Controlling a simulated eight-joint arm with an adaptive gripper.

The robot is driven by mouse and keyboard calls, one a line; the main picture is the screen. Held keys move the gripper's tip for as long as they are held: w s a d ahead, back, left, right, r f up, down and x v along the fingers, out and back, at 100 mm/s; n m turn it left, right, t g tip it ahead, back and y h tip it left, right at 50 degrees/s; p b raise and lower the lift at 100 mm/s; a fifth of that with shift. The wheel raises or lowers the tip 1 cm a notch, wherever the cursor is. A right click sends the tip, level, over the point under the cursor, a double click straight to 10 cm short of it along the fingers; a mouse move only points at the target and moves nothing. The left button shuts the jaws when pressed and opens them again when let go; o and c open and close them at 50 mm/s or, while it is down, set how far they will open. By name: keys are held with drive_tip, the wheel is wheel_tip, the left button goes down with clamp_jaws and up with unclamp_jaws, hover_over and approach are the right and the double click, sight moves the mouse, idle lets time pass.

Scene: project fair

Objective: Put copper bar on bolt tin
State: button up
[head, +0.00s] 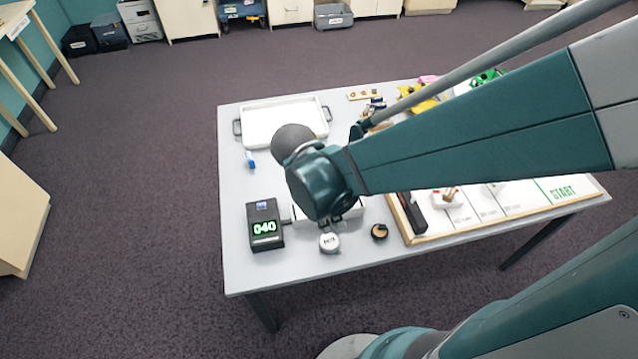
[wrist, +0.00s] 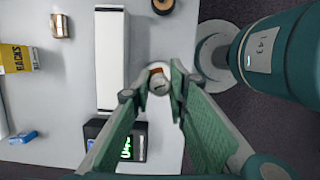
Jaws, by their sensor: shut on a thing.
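My gripper (wrist: 162,81) points down, its two green fingers closed around a small copper-coloured piece (wrist: 157,70), which looks like the copper bar. The fingers cover much of it. The bolt tin, a small round white tin with a label (head: 329,242), stands near the front edge of the table in the head view. In the wrist view a pale round top (wrist: 158,87) shows between the fingertips, in line with the held piece; I cannot tell whether they touch.
A black display (head: 264,226) reading 040 stands left of the tin, and a dark round item (head: 379,232) right of it. A long white box (wrist: 112,60) lies close by. Another copper-coloured cylinder (wrist: 61,25) stands farther off. A white tray (head: 284,107) is at the back.

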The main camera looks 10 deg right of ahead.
drive_tip(key=b, duration=0.1)
hover_over(333, 240)
drive_tip(key=a, duration=0.1)
drive_tip(key=shift+a+f, duration=0.1)
drive_tip(key=shift+f, duration=2.35)
drive_tip(key=shift+f+b, duration=0.95)
drive_tip(key=shift+f, duration=1.15)
drive_tip(key=shift+f, duration=0.15)
drive_tip(key=o, duration=0.9)
drive_tip(key=shift+r, duration=0.2)
drive_tip(key=p+v, duration=0.3)
drive_tip(key=v, duration=0.9)
drive_tip(key=shift+p, duration=0.3)
